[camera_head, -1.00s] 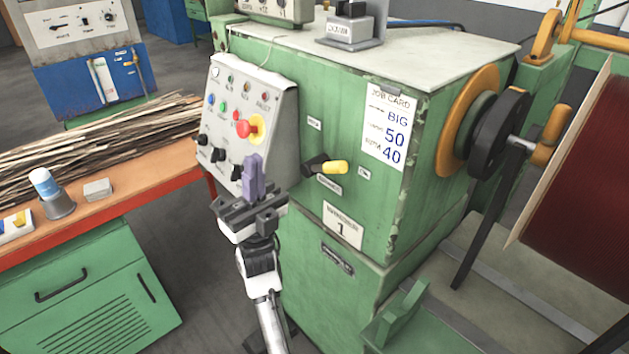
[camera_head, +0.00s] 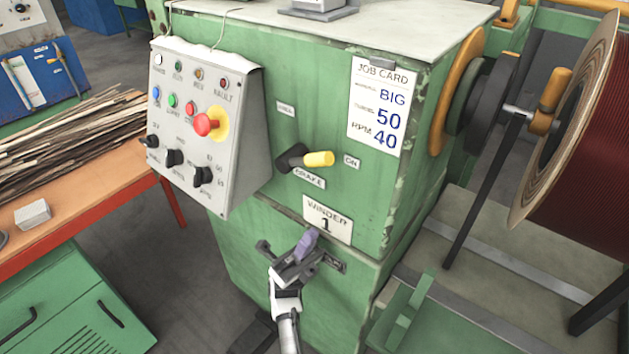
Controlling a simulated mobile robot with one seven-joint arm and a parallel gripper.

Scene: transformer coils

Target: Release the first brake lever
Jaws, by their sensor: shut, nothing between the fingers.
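The brake lever (camera_head: 318,159) is a yellow-tipped handle on a dark hub on the green front of the winder (camera_head: 235,245), above a "BRAKE" label (camera_head: 309,177). Its yellow grip points right, toward an "ON" label (camera_head: 351,161). Another small label, hard to read, sits up and left of the hub. My gripper (camera_head: 307,243) is below the lever, in front of the "WINDER 1" plate's lower edge.
A grey control panel (camera_head: 205,130) with a red button (camera_head: 206,124) and knobs juts out left of the lever. A job card (camera_head: 378,107) hangs to the upper right. A large dark-red spool (camera_head: 580,150) and crank are at right. A wooden bench (camera_head: 90,205) stands at left.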

